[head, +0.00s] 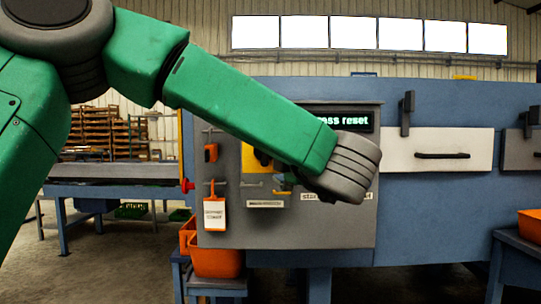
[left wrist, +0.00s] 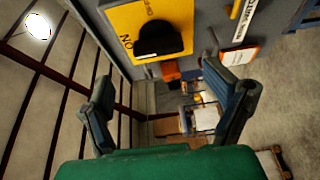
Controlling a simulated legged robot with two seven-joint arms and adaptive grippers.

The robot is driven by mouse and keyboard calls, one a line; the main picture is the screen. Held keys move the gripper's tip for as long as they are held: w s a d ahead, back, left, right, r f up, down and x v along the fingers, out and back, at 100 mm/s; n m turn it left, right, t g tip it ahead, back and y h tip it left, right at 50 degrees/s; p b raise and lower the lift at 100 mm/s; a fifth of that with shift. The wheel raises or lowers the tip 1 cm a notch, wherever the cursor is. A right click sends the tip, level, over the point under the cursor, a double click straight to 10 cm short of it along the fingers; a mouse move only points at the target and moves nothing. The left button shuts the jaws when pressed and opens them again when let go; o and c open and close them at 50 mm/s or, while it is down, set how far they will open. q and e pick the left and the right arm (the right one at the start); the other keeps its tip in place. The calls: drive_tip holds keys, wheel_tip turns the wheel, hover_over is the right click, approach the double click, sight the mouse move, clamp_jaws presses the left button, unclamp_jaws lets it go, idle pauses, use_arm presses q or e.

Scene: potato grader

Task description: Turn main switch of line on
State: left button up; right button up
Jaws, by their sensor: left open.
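The main switch looks like a black rotary knob on a yellow plate (head: 250,163), on the grey control panel (head: 230,225). In the head view my arm hides most of it. In the left wrist view the black knob (left wrist: 158,40) and yellow plate (left wrist: 124,18) show clearly near the top, with the knob just beyond the fingers. My left gripper (left wrist: 160,78) is open, with its two fingers wide apart and nothing between them. In the head view it is mostly hidden behind my wrist. My right gripper is not in view.
A display (head: 345,121) reads "...ess reset". An orange padlock-like item (head: 210,153) and a hanging tag (head: 214,214) are left of the plate. Orange bins (head: 217,263) stand below. A white panel (head: 437,150) is at right.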

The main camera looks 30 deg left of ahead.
use_arm(q)
drive_tip(key=s+d, duration=0.2)
drive_tip(key=shift+s+d+f, duration=0.25)
drive_tip(key=shift+s+f, duration=0.05)
drive_tip(key=shift+s, duration=0.1)
drive_tip(key=shift+a, duration=0.15)
drive_tip(key=shift+d, duration=0.3)
